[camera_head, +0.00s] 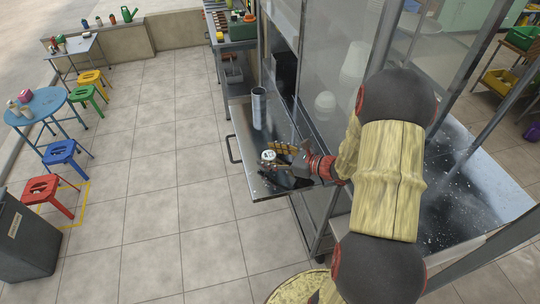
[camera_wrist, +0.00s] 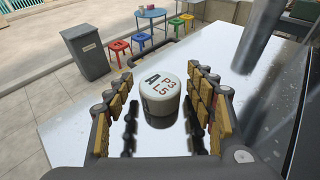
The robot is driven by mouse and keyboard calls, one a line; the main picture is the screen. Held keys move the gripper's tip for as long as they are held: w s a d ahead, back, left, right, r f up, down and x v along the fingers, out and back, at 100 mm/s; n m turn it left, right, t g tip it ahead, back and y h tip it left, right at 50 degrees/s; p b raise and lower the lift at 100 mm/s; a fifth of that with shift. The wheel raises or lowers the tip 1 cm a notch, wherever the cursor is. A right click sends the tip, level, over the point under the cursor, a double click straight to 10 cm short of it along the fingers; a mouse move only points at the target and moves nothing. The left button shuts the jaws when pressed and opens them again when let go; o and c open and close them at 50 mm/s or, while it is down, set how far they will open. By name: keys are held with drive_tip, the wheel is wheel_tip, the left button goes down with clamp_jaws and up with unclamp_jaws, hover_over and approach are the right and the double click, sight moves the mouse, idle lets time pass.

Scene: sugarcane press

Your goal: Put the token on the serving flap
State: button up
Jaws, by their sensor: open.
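The token (camera_wrist: 160,96) is a short white cylinder with "A", "P3" and "L5" printed on its top. It stands upright on the metal serving flap (camera_wrist: 72,135), between my open gripper's fingers, with a gap visible on each side. In the head view, the token (camera_head: 268,155) is near the flap's left part, and the flap (camera_head: 243,133) juts out from the stall. My gripper (camera_head: 280,153) reaches over the flap from the right; its yellow-padded fingers (camera_wrist: 160,108) are spread apart in the wrist view.
A tall metal cylinder (camera_head: 259,108) stands at the back of the flap. A rail handle (camera_head: 232,149) runs along the flap's outer edge. Glass panels and posts (camera_head: 335,60) stand close to my arm. Coloured stools (camera_head: 62,153) and a grey bin (camera_head: 24,240) are on the floor at left.

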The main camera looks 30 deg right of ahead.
drive_tip(key=p+v, duration=0.2)
drive_tip(key=v, duration=1)
drive_tip(key=s+a+r+n+g+y, duration=0.15)
drive_tip(key=a+r+n+g, duration=0.25)
drive_tip(key=a+n, duration=0.4)
drive_tip(key=s+a+r+n+g, duration=0.35)
drive_tip(key=a+n, duration=0.25)
drive_tip(key=a, duration=0.4)
drive_tip(key=s+a+r+n+h, duration=0.3)
drive_tip(key=s+r+n+h, duration=0.5)
drive_tip(key=r+n, duration=0.4)
drive_tip(key=s+n, duration=0.1)
drive_tip(key=n, duration=0.3)
drive_tip(key=shift+s, duration=0.4)
